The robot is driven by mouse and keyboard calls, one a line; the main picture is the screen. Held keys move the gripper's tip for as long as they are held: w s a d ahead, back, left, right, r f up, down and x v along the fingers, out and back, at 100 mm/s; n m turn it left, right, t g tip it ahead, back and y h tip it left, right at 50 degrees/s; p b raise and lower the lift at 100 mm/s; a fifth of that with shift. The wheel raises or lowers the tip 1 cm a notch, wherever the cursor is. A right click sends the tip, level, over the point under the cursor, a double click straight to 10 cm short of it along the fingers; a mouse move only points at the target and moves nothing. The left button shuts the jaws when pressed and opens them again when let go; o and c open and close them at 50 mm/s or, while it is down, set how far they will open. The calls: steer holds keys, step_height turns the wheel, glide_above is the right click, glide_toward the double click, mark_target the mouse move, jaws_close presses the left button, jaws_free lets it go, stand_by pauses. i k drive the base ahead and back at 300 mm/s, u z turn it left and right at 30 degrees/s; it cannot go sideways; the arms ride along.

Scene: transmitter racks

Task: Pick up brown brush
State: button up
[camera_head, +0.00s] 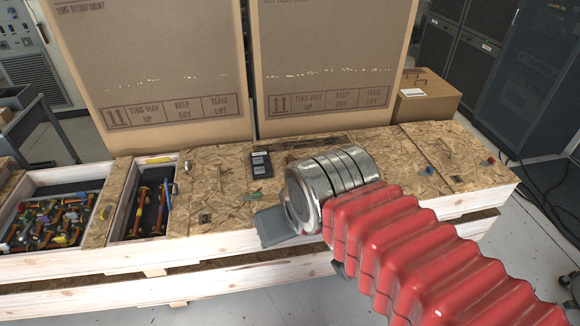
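A long dark brown piece (318,142) lies on the crate's chipboard top, just behind my metal wrist. It may be the brown brush, but it is too small and partly covered to be sure. My gripper (275,224) shows as one grey flat finger at the front edge of the chipboard, below and left of the wrist. The rest of the gripper is hidden by the wrist, so I cannot see between the fingers. The gripper is nearer the front edge than the brown piece and apart from it.
A black device (261,165) lies left of my wrist. Two tall cardboard boxes (165,60) stand behind the crate. Open compartments (62,186) at left hold many small tools. A smaller box (428,97) stands at back right.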

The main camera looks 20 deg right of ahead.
mark_target(289, 158)
steer(key=z, duration=0.05)
steer(key=i, duration=1)
steer(key=u, duration=0.05)
